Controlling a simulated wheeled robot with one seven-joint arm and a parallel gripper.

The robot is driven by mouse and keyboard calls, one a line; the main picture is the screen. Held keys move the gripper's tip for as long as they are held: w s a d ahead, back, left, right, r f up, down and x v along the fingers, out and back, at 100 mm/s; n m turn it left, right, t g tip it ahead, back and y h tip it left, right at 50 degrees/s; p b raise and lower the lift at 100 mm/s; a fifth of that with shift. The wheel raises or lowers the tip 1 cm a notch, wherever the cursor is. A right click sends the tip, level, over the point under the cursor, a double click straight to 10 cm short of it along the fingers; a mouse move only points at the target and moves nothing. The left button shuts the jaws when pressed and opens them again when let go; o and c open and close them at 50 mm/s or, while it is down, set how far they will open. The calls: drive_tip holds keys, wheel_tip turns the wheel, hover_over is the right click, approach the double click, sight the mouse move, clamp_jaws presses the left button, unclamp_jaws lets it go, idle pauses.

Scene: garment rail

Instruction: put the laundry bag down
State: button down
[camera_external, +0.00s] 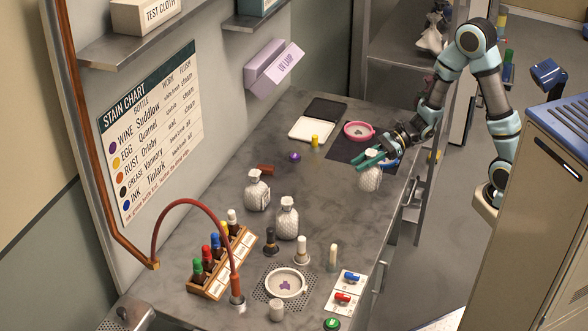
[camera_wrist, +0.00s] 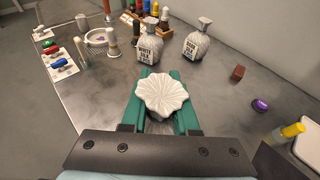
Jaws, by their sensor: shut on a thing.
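The laundry bag (camera_external: 369,180) is a small white textured bag near the right edge of the grey worktop. My gripper (camera_external: 371,162) has teal fingers and is shut on the bag's neck from the side. In the wrist view the bag's pale ruffled top (camera_wrist: 162,95) shows between the two teal fingers. The bag looks upright. I cannot tell whether its bottom touches the worktop; the wrist view hides its underside. Two similar labelled bags stand on the worktop (camera_external: 400,215), one further back (camera_external: 257,194) and one nearer the front (camera_external: 287,221).
A dark mat with a pink-rimmed dish (camera_external: 359,131) lies behind the held bag. A yellow cylinder (camera_external: 315,141), purple piece (camera_external: 294,157) and brown block (camera_external: 265,170) are to its left. A bottle rack (camera_external: 220,268) and white bowl (camera_external: 286,282) stand at the front.

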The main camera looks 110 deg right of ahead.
wheel_tip(320, 180, up, 2)
drive_tip(key=shift+r, duration=0.1)
drive_tip(key=shift+w+d+r, duration=0.15)
drive_tip(key=shift+w+r, duration=0.05)
drive_tip(key=shift+r, duration=0.1)
drive_tip(key=w+d+n+g+y, duration=0.1)
drive_tip(key=w+d+n+y, duration=0.2)
drive_tip(key=w, duration=0.5)
drive_tip(key=w+d+n+y, duration=0.15)
drive_tip(key=w+d, duration=0.25)
drive_tip(key=w, duration=0.4)
wheel_tip(320, 180, down, 10)
drive_tip(key=p, duration=0.2)
drive_tip(key=shift+w+r+y, duration=0.2)
drive_tip(key=shift+r+y, duration=0.05)
drive_tip(key=shift+y, duration=0.1)
drive_tip(key=shift+d, duration=0.1)
drive_tip(key=shift+f, duration=0.2)
drive_tip(key=c, duration=0.7)
unclamp_jaws()
